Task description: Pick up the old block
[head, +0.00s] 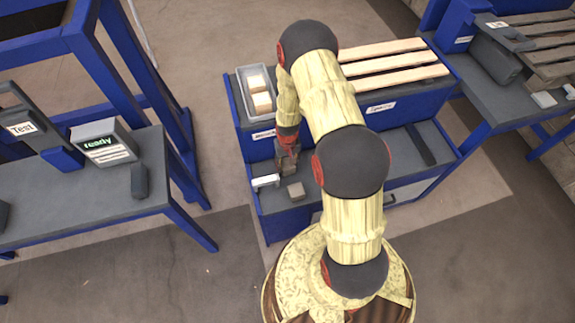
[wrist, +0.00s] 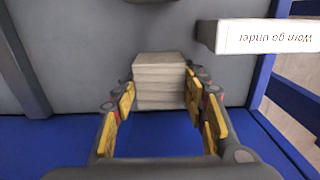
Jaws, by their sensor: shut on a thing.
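The old block (head: 296,191) is a small grey-beige block at the left part of the bench's lower shelf. In the wrist view the block (wrist: 160,78) sits between my fingertips, with the yellow pads against its two sides. My gripper (head: 288,165) reaches down over the lower shelf and is shut on it; it also shows in the wrist view (wrist: 160,95). I cannot tell whether the block touches the shelf or is slightly raised.
A grey tray (head: 243,86) with pale blocks (head: 260,92) stands on the bench's upper level, beside pale wooden slats (head: 395,62). A dark bar (head: 420,144) lies on the lower shelf at right. A table with a "ready" display (head: 104,143) stands at left.

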